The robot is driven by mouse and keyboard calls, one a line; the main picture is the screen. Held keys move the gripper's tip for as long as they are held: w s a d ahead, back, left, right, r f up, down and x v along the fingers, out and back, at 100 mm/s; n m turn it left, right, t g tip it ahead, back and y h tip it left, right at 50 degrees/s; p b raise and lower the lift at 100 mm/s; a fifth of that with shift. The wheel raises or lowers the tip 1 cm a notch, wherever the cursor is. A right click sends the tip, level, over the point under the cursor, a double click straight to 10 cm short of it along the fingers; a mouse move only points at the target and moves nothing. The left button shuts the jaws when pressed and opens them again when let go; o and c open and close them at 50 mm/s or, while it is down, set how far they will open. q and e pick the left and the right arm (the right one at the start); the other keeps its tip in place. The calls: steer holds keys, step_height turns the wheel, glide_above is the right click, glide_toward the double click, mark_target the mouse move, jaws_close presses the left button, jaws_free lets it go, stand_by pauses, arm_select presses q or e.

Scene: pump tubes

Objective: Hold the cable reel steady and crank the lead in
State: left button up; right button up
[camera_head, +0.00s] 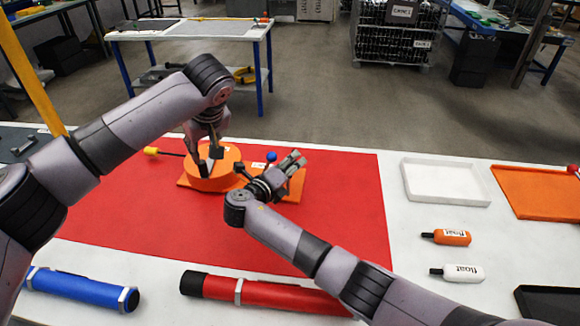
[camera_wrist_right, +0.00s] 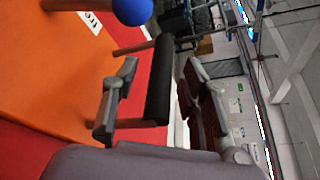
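The cable reel (camera_head: 226,180) is an orange drum on an orange base plate, on the red mat. A dark lead runs left from it to a yellow end (camera_head: 151,151). My left gripper (camera_head: 210,161) points down at the top of the drum, its fingertips a little apart; whether they clamp a part of it is unclear. My right gripper (camera_head: 289,163) is over the right part of the base. In the right wrist view, a black handle (camera_wrist_right: 160,80) lies between its spread fingers, with a gap at the right finger. A blue ball (camera_wrist_right: 133,10) is beside it.
A blue tube (camera_head: 75,288) and a red tube (camera_head: 265,294) lie along the front. At right are a white tray (camera_head: 445,199), an orange tray (camera_head: 532,212), an orange float (camera_head: 452,237) and a white float (camera_head: 462,273). The mat's right part is clear.

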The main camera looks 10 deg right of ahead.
mark_target(203, 163)
jaws_close()
stand_by(0.7)
arm_select(q)
steer(key=shift+o, duration=0.3)
steer(key=shift+o, duration=1.3)
steer(key=shift+w+r, duration=0.15)
steer(key=shift+w, duration=0.2)
steer(key=shift+o, duration=0.4)
steer(key=shift+w+r+n, duration=0.1)
steer(key=shift+w+n, duration=0.2)
steer(key=shift+w, duration=0.15)
steer(key=shift+w+a+f+n+g+h, duration=0.15)
steer(key=shift+w+a+f+g, duration=0.35)
steer(key=shift+f, duration=1.4)
steer(key=shift+w+a+f+n+g+h, duration=0.1)
steer(key=shift+w+a+f+n+g, duration=0.15)
steer(key=shift+w+f, duration=1.05)
steer(key=shift+w+a+f+n+g+h, duration=0.1)
steer(key=shift+a+f+g, duration=0.35)
steer(key=shift+f, duration=2)
